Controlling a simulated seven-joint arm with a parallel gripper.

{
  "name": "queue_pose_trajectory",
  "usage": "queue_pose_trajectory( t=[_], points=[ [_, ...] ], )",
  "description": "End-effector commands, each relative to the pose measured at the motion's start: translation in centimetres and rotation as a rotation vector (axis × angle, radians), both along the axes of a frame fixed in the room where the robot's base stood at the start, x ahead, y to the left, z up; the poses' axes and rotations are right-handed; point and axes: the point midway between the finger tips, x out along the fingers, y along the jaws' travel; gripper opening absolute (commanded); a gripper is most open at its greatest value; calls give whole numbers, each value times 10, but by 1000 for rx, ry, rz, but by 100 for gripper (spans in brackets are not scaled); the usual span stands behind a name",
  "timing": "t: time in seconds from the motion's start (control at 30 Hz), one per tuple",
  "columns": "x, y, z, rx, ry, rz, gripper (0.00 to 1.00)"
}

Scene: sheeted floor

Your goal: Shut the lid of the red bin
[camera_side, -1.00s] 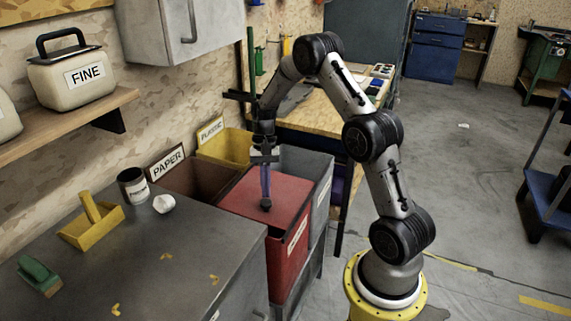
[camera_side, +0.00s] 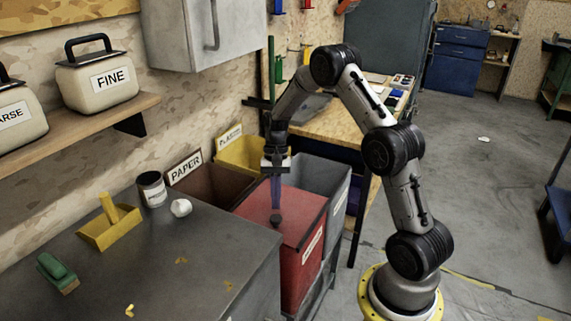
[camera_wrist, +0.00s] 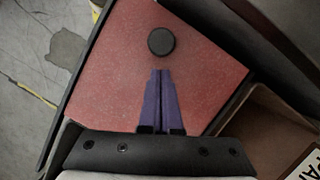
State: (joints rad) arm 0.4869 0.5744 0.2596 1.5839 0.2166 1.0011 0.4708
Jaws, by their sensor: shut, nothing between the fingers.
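The red bin (camera_side: 297,272) stands in the row of bins. Its red lid (camera_side: 257,208) lies flat over the top, looking shut; it fills much of the wrist view (camera_wrist: 112,72). A round black knob (camera_side: 276,219) is on the lid, and shows in the wrist view (camera_wrist: 161,41). My gripper (camera_side: 276,204) points down over the lid, just above the knob. Its purple fingers are together and empty in the wrist view (camera_wrist: 161,72). I cannot tell the exact gap to the lid.
An open brown paper bin (camera_side: 207,187) and a yellow plastic bin (camera_side: 240,152) stand by the wall. An open grey bin (camera_side: 318,175) is behind the red one. A grey bench (camera_side: 190,255) in front holds a can (camera_side: 151,190) and a yellow scoop (camera_side: 108,228).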

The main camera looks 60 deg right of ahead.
Motion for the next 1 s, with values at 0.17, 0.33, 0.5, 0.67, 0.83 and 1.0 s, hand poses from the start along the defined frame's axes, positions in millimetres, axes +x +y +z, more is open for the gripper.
queue_pose_trajectory(
  t=[0.17,0.33,0.5,0.67,0.83,1.0],
  points=[
    [14,-26,20,-8,-11,0,0],
    [19,-37,56,-9,-11,-2,0],
    [23,-45,83,-8,-10,-1,0],
    [25,-48,96,-7,-7,0,0],
    [35,-34,123,-33,-52,40,0],
    [30,12,191,-92,-159,130,0]
  ],
)
